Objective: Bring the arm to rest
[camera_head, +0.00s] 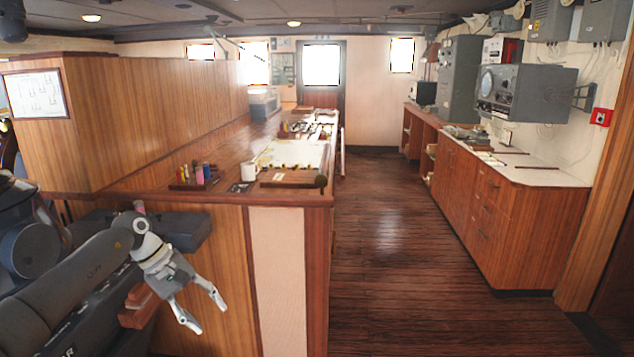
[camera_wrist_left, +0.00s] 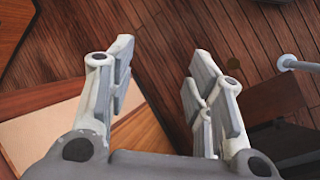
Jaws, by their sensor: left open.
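My left arm comes in from the lower left in the head view. Its gripper (camera_head: 204,309) hangs in front of the wooden front of the console, below the level of the console top, with the fingers pointing down and to the right. The fingers are spread apart with nothing between them. In the left wrist view the open gripper (camera_wrist_left: 160,82) shows both fingers, with wood floor and part of a pale panel (camera_wrist_left: 50,135) behind them. My right gripper is in neither view.
The wooden console (camera_head: 285,228) with a pale end panel stands close beside my left gripper. Its top bears small bottles (camera_head: 200,174) and a white mug (camera_head: 249,171). The wood floor (camera_head: 390,250) to the right is clear. Cabinets (camera_head: 500,215) line the right wall.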

